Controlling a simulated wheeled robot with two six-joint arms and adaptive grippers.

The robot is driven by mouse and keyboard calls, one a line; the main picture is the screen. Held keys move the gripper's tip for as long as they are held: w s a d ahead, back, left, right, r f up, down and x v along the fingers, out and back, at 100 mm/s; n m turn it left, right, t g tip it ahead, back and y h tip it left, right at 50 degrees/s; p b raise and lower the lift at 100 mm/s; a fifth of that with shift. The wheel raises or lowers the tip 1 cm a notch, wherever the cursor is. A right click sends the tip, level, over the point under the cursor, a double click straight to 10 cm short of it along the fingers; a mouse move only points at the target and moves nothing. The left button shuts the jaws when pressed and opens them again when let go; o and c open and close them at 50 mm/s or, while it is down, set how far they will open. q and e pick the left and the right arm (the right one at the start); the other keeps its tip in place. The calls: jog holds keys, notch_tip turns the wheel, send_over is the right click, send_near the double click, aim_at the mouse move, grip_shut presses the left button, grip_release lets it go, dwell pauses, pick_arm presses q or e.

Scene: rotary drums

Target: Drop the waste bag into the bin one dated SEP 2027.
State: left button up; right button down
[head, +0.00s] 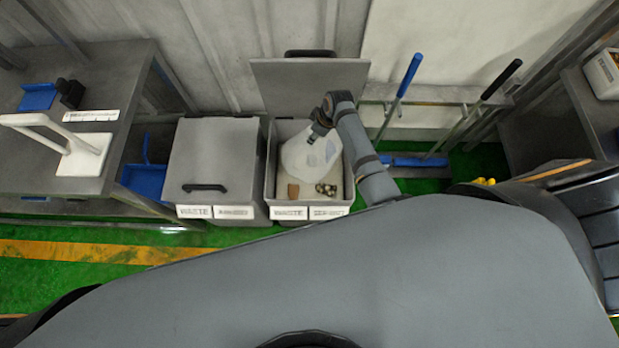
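A white waste bag (308,156) is within the opening of the right-hand grey bin (267,172), whose lid stands up against the wall. My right gripper (317,132) is at the top of the bag, over the bin. The fingers are too small and dark to tell whether they are open or shut on the bag. The bin's front has a WASTE label and a date label (328,212) that seems to read SEP 2027, though it is blurred. The left-hand bin (215,155) is closed, with a WASTE label and an unreadable second label. My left gripper is out of view.
The raised lid (310,85) stands behind the open bin. Small brown items (326,189) lie inside it. A grey bench (125,85) stands left, and blue- and black-handled tools (410,75) lean right. Green floor (100,275) lies in front.

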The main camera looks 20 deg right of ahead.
jog(key=shift+w+f, duration=0.1)
jog(key=shift+f, duration=0.05)
jog(key=c, duration=0.7)
grip_release()
jog(key=shift+s+f, duration=0.15)
jog(key=shift+s, duration=0.05)
jog(key=v, duration=1.2)
